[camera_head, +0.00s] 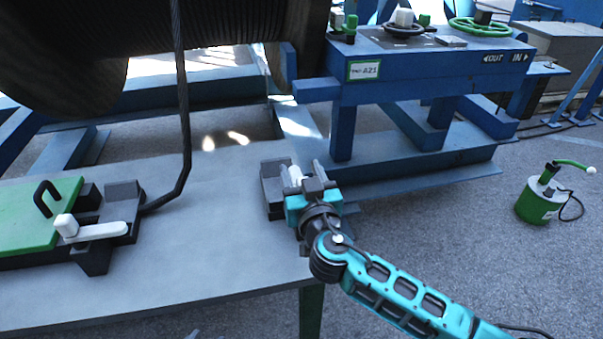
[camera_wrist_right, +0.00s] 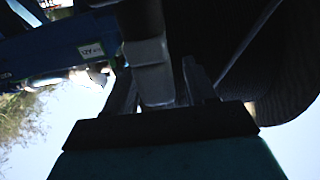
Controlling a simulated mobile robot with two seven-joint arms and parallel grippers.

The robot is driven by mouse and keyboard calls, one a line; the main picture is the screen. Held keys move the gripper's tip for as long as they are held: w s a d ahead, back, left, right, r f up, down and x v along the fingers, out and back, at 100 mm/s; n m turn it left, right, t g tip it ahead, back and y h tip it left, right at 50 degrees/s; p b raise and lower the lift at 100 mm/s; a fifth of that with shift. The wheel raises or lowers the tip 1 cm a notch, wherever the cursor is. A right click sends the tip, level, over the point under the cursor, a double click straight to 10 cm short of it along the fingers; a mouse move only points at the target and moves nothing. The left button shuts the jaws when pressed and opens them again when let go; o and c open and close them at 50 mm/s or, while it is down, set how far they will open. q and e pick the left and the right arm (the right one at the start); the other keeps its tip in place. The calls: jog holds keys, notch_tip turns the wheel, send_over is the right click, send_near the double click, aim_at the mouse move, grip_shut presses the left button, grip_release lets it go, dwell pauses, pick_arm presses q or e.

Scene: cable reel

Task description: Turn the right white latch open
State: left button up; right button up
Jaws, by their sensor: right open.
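The right white latch (camera_head: 295,175) shows as a small pale piece beside a dark grey clamp block (camera_head: 271,188) on the table's right end. My right gripper (camera_head: 305,172) is open at this latch, with its fingers on either side of the pale piece. My gripper hides much of the latch. In the right wrist view a pale grey bar (camera_wrist_right: 154,78) stands between the two fingers (camera_wrist_right: 158,85); I cannot tell whether they touch it. The left white latch (camera_head: 97,230) lies across another dark clamp at the left. My left gripper is not in view.
The grey table (camera_head: 215,240) is clear between the clamps. A green plate (camera_head: 35,215) with a black handle lies at the left. A dark cable (camera_head: 182,100) hangs from the reel (camera_head: 60,50) to the left clamp. A blue frame (camera_head: 420,75) stands behind right; a green can (camera_head: 538,203) is on the ground.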

jog(key=shift+c, duration=0.4)
grip_shut()
